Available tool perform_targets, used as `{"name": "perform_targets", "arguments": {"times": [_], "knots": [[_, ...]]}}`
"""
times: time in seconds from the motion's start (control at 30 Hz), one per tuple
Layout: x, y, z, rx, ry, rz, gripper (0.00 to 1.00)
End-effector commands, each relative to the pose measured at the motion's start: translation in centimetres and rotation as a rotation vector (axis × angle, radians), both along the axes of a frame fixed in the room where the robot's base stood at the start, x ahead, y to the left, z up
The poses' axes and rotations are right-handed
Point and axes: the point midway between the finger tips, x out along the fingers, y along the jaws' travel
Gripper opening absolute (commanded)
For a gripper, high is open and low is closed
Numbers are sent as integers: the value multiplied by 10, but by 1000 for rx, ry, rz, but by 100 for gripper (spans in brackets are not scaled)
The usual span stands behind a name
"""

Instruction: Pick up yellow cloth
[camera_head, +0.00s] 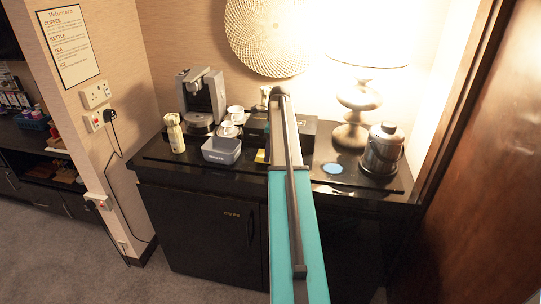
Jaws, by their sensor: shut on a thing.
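A small yellow patch, likely the yellow cloth (261,156), shows just left of my arm near the front of the black counter. It is partly hidden by the arm, so I cannot tell whether it lies on the counter or is held. My teal and dark arm reaches over the middle of the counter. The jaws of my gripper are hidden behind the arm, and I cannot see what is between them.
A lamp (358,97), blue patch (332,168) and dark ice bucket (382,150) are right.

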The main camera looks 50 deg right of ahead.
Motion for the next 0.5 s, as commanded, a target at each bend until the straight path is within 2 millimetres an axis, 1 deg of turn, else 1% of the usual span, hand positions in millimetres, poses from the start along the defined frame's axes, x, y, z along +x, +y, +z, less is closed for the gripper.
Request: {"name": "perform_targets", "arguments": {"times": [0.17, 0.5], "knots": [[0, 0, 13, -1, -1, 0, 28], [-30, 21, 15, 0, 0, -1, 28]]}}
